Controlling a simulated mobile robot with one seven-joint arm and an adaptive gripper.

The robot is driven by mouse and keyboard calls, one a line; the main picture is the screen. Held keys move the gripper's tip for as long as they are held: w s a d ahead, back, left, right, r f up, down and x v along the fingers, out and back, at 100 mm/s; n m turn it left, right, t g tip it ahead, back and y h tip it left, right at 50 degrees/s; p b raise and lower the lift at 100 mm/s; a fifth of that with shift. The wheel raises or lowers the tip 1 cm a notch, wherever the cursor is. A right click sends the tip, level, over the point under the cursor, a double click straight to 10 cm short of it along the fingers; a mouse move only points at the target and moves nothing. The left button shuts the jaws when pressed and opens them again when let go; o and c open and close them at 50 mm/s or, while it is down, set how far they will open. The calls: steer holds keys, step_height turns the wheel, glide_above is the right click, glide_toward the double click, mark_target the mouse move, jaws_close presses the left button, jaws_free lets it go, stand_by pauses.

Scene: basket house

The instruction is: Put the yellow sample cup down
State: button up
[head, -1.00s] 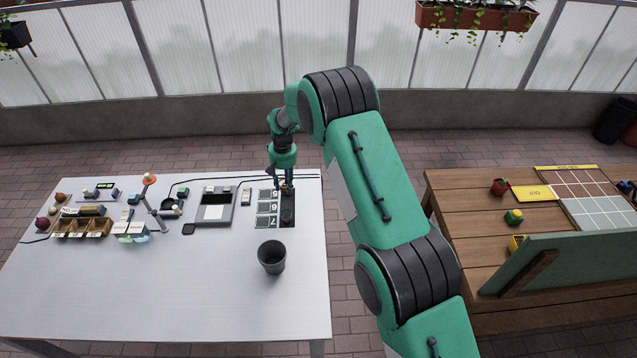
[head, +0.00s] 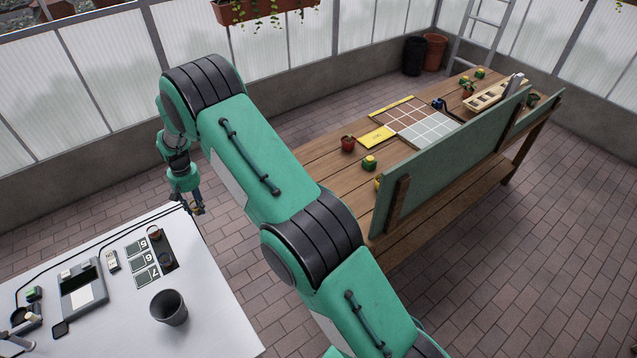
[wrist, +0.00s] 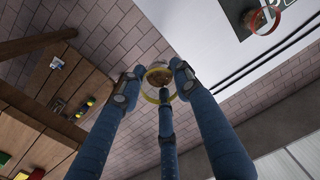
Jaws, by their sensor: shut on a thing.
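The yellow sample cup (wrist: 151,97) shows in the wrist view as a yellow-rimmed cup with brown contents. My gripper (wrist: 158,80) has its blue fingers closed around it. In the head view my gripper (head: 196,207) hangs near the far right corner of the white table (head: 215,318). The cup is too small there to make out clearly. The wrist view shows brick floor behind the cup, beside the table edge. A red-rimmed cup (head: 154,233) stands on the dark strip (head: 164,256) on the white table, and also shows in the wrist view (wrist: 276,20).
The strip has number cards (head: 145,277) beside it. A dark bin (head: 169,308) and a grey device (head: 84,290) stand on the white table. To the right, a wooden table (head: 310,171) holds a yellow plate (head: 377,138), a grid (head: 426,130), small pots and a green board (head: 450,160).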

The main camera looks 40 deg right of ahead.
steer(key=s+d+f+m+b, duration=0.1)
steer(key=s+d+m, duration=0.3)
steer(key=d, duration=1.2)
steer(key=s+d+f+m+b, duration=0.15)
steer(key=s+d, duration=0.45)
steer(key=d, duration=1)
steer(key=s+d+m, duration=0.1)
steer(key=s+d, duration=0.5)
steer(key=d, duration=0.1)
steer(key=s+d+f+m, duration=0.1)
steer(key=s+d+m, duration=0.1)
steer(key=s+d, duration=0.4)
steer(key=s+d+m+b, duration=0.1)
steer(key=s+d+m, duration=0.1)
steer(key=s+d, duration=0.5)
steer(key=shift+d+f, duration=0.2)
steer(key=shift+d, duration=0.55)
steer(key=shift+w+d, duration=0.1)
steer(key=shift+w, duration=0.05)
steer(key=w+d, duration=0.3)
steer(key=w, duration=0.1)
steer(key=w+d+f, duration=0.1)
steer(key=w+d, duration=0.1)
steer(key=w, duration=0.2)
steer(key=w+d, duration=0.3)
steer(key=w, duration=0.1)
steer(key=shift+d+f+b, duration=0.2)
steer(key=shift+d+b, duration=0.15)
